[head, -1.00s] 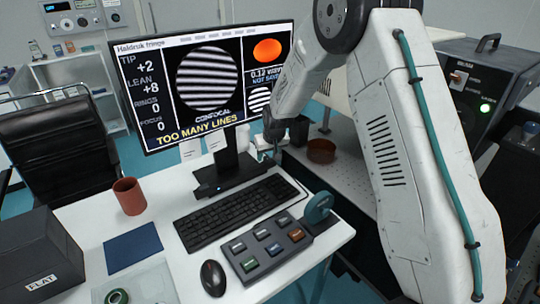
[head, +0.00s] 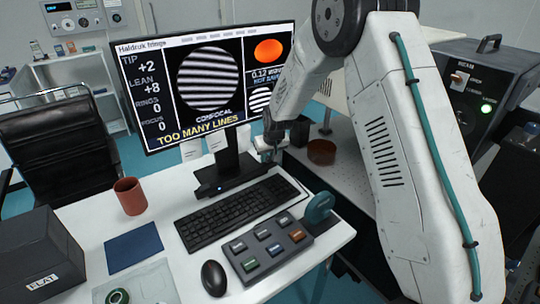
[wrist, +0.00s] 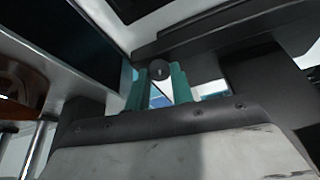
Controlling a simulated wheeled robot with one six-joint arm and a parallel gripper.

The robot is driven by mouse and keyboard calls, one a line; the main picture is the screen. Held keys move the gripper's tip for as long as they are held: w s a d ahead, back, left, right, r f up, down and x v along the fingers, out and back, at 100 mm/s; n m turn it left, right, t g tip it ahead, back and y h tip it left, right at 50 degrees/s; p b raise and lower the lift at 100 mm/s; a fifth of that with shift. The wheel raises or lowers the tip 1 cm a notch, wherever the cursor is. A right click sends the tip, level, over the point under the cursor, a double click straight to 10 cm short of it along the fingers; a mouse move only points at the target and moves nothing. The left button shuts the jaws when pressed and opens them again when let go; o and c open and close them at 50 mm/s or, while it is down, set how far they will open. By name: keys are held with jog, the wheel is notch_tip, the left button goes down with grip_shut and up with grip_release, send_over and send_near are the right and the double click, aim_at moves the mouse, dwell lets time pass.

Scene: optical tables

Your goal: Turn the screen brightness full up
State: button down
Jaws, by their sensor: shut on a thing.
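The screen (head: 215,85) stands on the white desk, lit, showing striped fringes and the words "TOO MANY LINES". My gripper (head: 268,150) is at the screen's lower right corner, partly hidden by my arm. In the wrist view, a small dark round knob (wrist: 159,70) with a pale mark on its face sits between the teal fingertips of my gripper (wrist: 160,76). The fingers are shut on it from both sides. The screen's dark underside fills much of the wrist view above. The knob cannot be made out in the head view.
On the desk are a keyboard (head: 238,213), a button box (head: 266,248), a mouse (head: 214,278), a reddish cup (head: 130,196) and a dark box (head: 38,255). A brown round dish (head: 321,152) lies on the bench behind. My arm fills the right side.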

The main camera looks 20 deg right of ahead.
jog(key=shift+m, duration=0.5)
jog(key=m+h, duration=0.1)
jog(key=m, duration=0.1)
jog(key=shift+a+m, duration=0.1)
jog(key=shift+m, duration=0.2)
jog(key=m, duration=0.1)
jog(key=m+h, duration=0.1)
jog(key=m, duration=0.1)
jog(key=shift+w+a+m+h, duration=0.1)
jog(key=shift+a+m+h, duration=0.05)
jog(key=shift+m+h, duration=0.15)
jog(key=m+g+h, duration=0.1)
jog(key=m, duration=0.2)
jog(key=shift+w+a+m, duration=0.1)
jog(key=shift+a+m, duration=0.05)
jog(key=shift+m, duration=0.25)
jog(key=shift+a+r+m+g+h, duration=0.1)
jog(key=shift+m+g+h, duration=0.25)
jog(key=shift+m, duration=0.35)
jog(key=c, duration=2.2)
grip_release()
jog(key=shift+w+a, duration=0.1)
